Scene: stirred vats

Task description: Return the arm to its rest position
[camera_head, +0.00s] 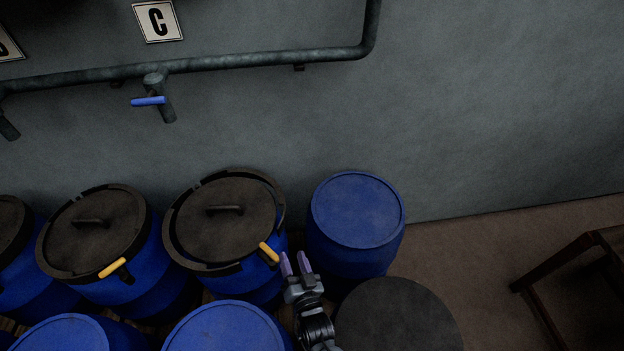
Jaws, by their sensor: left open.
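My left gripper (295,265) shows at the lower middle, with its two purple fingers apart and nothing between them. Its fingertips point up in the picture, just right of the yellow handle (269,252) on the rim of the nearest lidded vat. A small gap seems to show between fingers and handle. That vat is a blue barrel with a dark lid (224,218) and a grip bar on top. My right gripper is not in view.
A plain blue barrel (356,209) stands right of my gripper, and a dark round top (397,318) lies below it. More vats and barrels fill the left. A pipe (220,61) with a blue-handled tap (149,101) runs along the wall. A wooden stool (560,258) stands right.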

